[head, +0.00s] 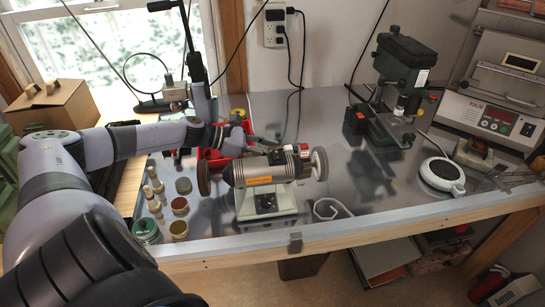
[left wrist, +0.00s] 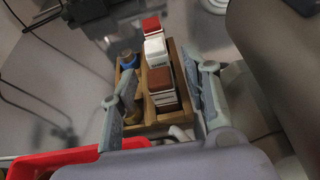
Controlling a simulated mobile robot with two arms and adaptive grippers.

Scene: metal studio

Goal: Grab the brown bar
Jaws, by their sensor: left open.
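In the left wrist view, the brown bar (left wrist: 162,82) has a brown top and a whitish wrapper with a label. It sits in a small wooden holder (left wrist: 150,117). My left gripper (left wrist: 160,68) is open, with one finger on each side of the brown bar and nothing held. In the head view, my left gripper (head: 240,138) is behind the bench grinder (head: 262,176), which hides much of the holder. I cannot make out the brown bar there. My right gripper is not in view.
A blue-topped item (left wrist: 128,60) stands at the holder's left side. A red bin (left wrist: 60,162) is close by in the left wrist view. Jars (head: 179,229) and small bottles stand left of the grinder. A drill press (head: 400,80) and kiln (head: 497,95) stand at the right.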

